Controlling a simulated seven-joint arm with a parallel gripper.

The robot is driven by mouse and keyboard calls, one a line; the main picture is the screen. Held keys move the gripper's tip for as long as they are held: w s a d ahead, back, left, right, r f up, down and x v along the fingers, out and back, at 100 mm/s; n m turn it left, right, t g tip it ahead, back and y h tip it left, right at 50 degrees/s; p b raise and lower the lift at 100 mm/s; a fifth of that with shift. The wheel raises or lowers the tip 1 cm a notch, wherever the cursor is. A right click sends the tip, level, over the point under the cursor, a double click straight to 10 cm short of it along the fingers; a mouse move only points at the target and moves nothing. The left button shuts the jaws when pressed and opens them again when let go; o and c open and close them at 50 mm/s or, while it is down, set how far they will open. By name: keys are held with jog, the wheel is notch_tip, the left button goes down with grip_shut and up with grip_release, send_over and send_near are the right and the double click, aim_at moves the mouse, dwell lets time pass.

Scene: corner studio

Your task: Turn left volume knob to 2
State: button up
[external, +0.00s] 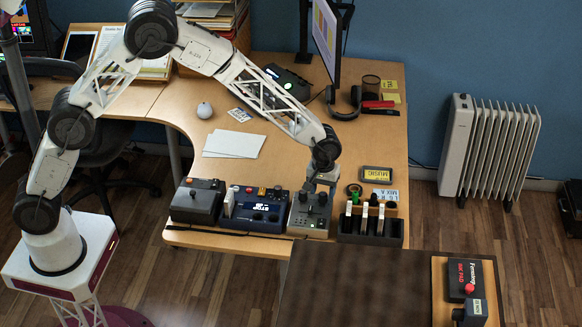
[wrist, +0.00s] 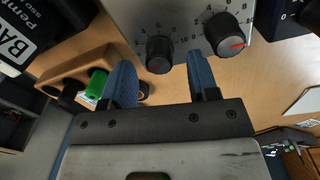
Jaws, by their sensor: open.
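A grey control box (external: 309,214) stands at the front edge of the desk, and my gripper (external: 321,186) is lowered over its back part. In the wrist view its grey panel (wrist: 180,12) carries two dark round knobs with printed number scales. One knob (wrist: 159,54) lies between my gripper's two blue fingers (wrist: 160,65), with visible gaps to both; contact is not seen. Its pointer is not clear. The other knob (wrist: 229,35) lies right of the fingers, with a red pointer mark aimed rightward. I cannot tell which one is the left volume knob.
A blue device with a lit display (external: 262,213) stands close left of the grey box, with a dark box (external: 197,201) beyond it. A black rack (external: 370,236) with upright handled items stands close right. Paper sheets (external: 234,144) lie behind on open desk.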

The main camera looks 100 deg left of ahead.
jog(key=shift+f, duration=0.95)
jog(key=c, duration=0.9)
